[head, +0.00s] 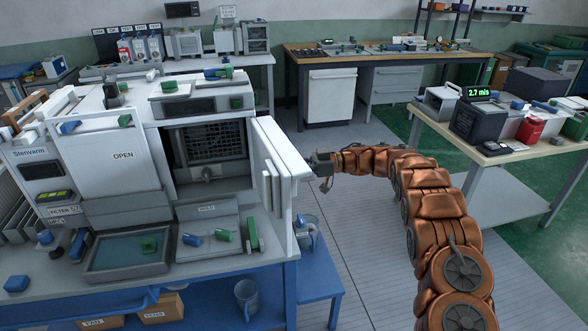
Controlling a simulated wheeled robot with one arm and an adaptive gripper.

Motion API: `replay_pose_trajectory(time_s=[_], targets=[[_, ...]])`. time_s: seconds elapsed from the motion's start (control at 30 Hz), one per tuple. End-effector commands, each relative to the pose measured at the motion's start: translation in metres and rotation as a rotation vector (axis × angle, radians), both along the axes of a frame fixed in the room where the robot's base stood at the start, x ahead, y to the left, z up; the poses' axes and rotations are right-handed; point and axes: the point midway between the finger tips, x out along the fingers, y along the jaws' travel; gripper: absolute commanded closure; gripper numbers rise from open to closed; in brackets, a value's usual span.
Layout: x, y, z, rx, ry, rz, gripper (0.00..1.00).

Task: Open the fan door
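The white fan door (283,160) stands swung out at the right side of the machine, its edge facing me. Behind it the fan compartment is uncovered, with a dark fan grille (212,141) inside. My gripper (319,162) is small and dark at the end of my orange arm. It is just to the right of the door's outer edge, on the door's outer side. I cannot tell whether it touches the door, and its fingers are too small to tell open from shut.
A white panel marked OPEN (105,165) stands left of the fan compartment. A blue tray (130,254) and small blue and green parts lie in front. A jug (308,226) stands on a low blue stool below the door.

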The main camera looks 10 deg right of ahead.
Motion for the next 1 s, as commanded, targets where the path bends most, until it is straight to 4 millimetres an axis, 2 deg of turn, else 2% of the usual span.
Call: replay_pose_trajectory(time_s=[0.03,0.63,0.67,0.7,0.9,1.0], targets=[[0.0029,0.0024,0.0047,0.004,-0.01,0.002,1.0],[0.0034,0.0044,0.005,0.002,-0.008,0.019,1.0],[0.0034,0.0044,0.0049,0.002,-0.008,0.019,0.82],[0.0035,0.0045,0.0049,0.002,-0.008,0.019,0.78],[0.0025,0.0041,0.0031,0.003,-0.005,0.021,0.57],[0.0022,0.0041,0.0025,0.002,-0.004,0.022,0.57]])
